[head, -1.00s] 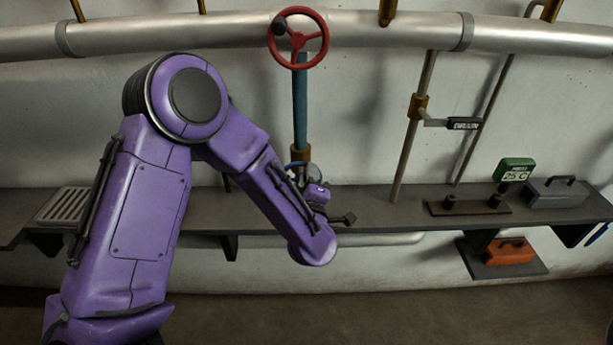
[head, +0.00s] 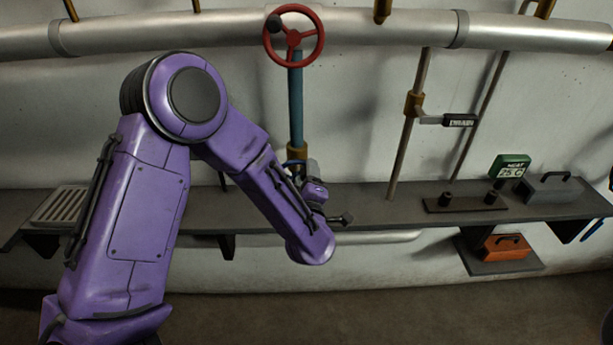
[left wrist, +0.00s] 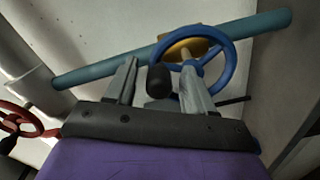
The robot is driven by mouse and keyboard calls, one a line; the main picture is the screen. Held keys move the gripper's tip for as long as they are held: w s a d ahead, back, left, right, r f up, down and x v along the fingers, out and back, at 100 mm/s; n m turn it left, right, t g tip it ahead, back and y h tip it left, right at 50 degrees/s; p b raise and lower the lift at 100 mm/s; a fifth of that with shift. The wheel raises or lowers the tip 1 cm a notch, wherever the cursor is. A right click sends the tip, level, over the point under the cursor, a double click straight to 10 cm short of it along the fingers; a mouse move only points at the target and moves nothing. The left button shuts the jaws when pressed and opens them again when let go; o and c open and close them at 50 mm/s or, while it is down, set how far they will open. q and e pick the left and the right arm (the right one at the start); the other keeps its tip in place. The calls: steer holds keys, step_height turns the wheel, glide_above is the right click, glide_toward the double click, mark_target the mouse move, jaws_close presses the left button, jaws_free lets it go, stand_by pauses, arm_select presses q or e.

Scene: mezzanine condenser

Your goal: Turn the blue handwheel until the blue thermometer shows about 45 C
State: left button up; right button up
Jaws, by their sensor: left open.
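The blue handwheel (left wrist: 232,67) shows in the left wrist view, just ahead of my left gripper (left wrist: 160,72). Its dark knob (left wrist: 159,80) sits between the two spread fingers; I cannot tell whether either finger touches it. In the head view only a bit of the blue rim (head: 291,163) shows below the teal pipe, and my left gripper (head: 316,188) hides most of the wheel. A green display (head: 510,167) on the shelf reads about 25 C. I see no blue thermometer. My right gripper is not in view.
A red handwheel (head: 294,36) is above on the teal pipe (head: 296,105). A drain lever (head: 459,120) sticks out from a thin pipe. A grey toolbox (head: 552,189) stands on the shelf (head: 385,208), and an orange box (head: 505,247) sits lower.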

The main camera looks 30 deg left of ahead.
arm_select(q)
steer(key=b+v, duration=0.3)
steer(key=v, duration=0.7)
steer(key=shift+s, duration=0.15)
steer(key=shift+d, duration=0.2)
